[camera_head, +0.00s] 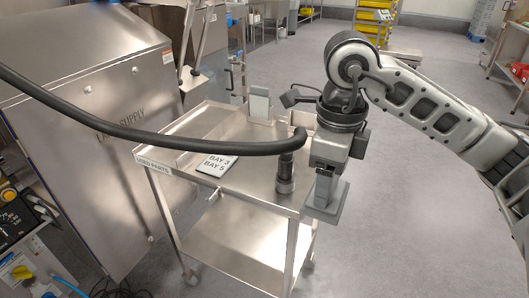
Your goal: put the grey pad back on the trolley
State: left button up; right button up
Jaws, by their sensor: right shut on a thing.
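My right gripper (325,172) is shut on the grey pad (326,203), gripping its upright block, with the flat plate below. The pad hangs in front of the right side of the steel trolley (236,187). I cannot tell whether it is over the trolley's edge or just outside it, and I see no contact. The trolley has a raised rim, a lower shelf and a "USED PARTS" label at its left corner. My left gripper is not in view.
A "BAY 3 BAY 5" card (216,164) lies there, and a small upright grey-framed panel (259,104) stands behind. A steel cabinet (85,90) is left.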

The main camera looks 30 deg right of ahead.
aim_at(276, 140)
jog(key=i, duration=0.95)
